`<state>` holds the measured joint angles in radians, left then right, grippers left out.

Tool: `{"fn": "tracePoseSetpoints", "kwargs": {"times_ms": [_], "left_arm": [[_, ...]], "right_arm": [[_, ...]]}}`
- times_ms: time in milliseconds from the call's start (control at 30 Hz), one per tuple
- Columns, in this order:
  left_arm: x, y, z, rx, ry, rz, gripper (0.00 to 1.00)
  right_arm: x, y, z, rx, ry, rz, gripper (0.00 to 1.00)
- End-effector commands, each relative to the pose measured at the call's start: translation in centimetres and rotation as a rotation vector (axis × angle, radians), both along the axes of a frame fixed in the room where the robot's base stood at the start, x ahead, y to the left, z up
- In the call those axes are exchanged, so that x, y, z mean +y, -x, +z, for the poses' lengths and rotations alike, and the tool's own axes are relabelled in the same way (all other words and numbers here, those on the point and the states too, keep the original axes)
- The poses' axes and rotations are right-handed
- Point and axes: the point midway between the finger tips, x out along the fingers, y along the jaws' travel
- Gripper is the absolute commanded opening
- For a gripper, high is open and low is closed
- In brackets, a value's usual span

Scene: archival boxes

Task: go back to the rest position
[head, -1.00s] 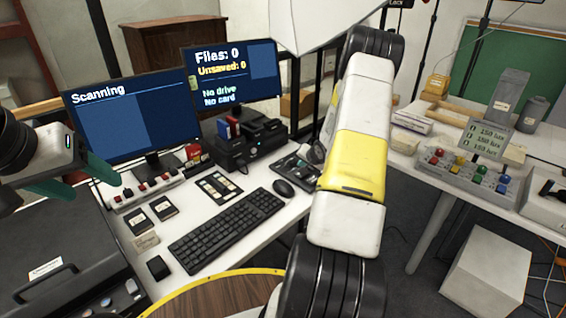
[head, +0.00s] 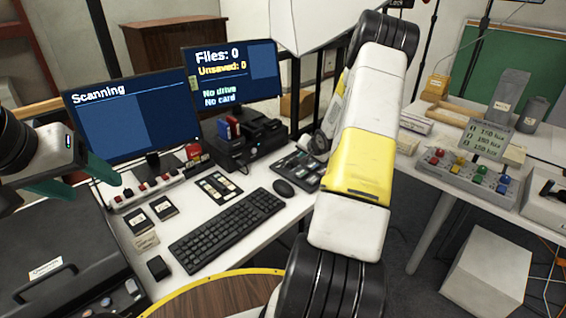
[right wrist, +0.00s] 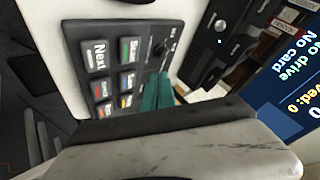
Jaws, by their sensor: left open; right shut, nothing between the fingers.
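My left gripper (head: 78,180) is at the left edge of the head view, with its teal fingers spread apart and nothing between them. It is in front of the left monitor and above the black case. My right arm rises through the middle of the head view as white, yellow and black links. Its gripper is hidden there. In the right wrist view my right gripper (right wrist: 157,92) shows its teal fingertips together and empty, in front of the button panel (right wrist: 122,68). I cannot tell whether they touch it.
The desk holds a keyboard (head: 228,230), a mouse (head: 283,188), a left monitor (head: 130,115) reading "Scanning" and a right monitor (head: 233,72). A black case (head: 60,262) lies at the lower left. A second table with a button box (head: 470,175) stands at the right.

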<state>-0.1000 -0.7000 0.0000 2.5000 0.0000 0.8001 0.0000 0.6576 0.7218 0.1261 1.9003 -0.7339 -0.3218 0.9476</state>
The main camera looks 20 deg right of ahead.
Motion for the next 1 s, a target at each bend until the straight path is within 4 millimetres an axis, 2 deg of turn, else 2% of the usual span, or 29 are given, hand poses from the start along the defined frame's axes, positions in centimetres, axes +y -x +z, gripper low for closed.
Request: {"fn": "tracePoseSetpoints", "kwargs": {"times_ms": [167, 267, 367, 467, 533, 667, 800, 867, 1000], "left_arm": [[0.0, 0.0, 0.0, 0.0, 0.0, 0.0, 0.63], [0.0, 0.0, 0.0, 0.0, 0.0, 0.0, 0.63], [0.0, 0.0, 0.0, 0.0, 0.0, 0.0, 0.63], [0.0, 0.0, 0.0, 0.0, 0.0, 0.0, 0.63], [0.0, 0.0, 0.0, 0.0, 0.0, 0.0, 0.63], [0.0, 0.0, 0.0, 0.0, 0.0, 0.0, 0.63], [0.0, 0.0, 0.0, 0.0, 0.0, 0.0, 0.63], [0.0, 0.0, 0.0, 0.0, 0.0, 0.0, 0.63], [0.0, 0.0, 0.0, 0.0, 0.0, 0.0, 0.63]], "right_arm": [[0.0, 0.0, 0.0, 0.0, 0.0, 0.0, 0.0], [0.2, -0.1, 0.7, 0.002, 0.011, 0.007, 0.0], [1.1, 0.0, 3.3, 0.013, 0.054, 0.027, 0.0], [2.9, 0.7, 7.8, 0.038, 0.127, 0.066, 0.0], [4.7, 1.7, 11.4, 0.061, 0.183, 0.099, 0.0], [8.4, 4.9, 17.5, 0.103, 0.269, 0.167, 0.0], [12.5, 9.5, 22.8, 0.139, 0.331, 0.247, 0.0], [14.4, 11.9, 24.7, 0.152, 0.348, 0.287, 0.0], [18.6, 18.1, 28.0, 0.172, 0.372, 0.394, 0.0]]}}
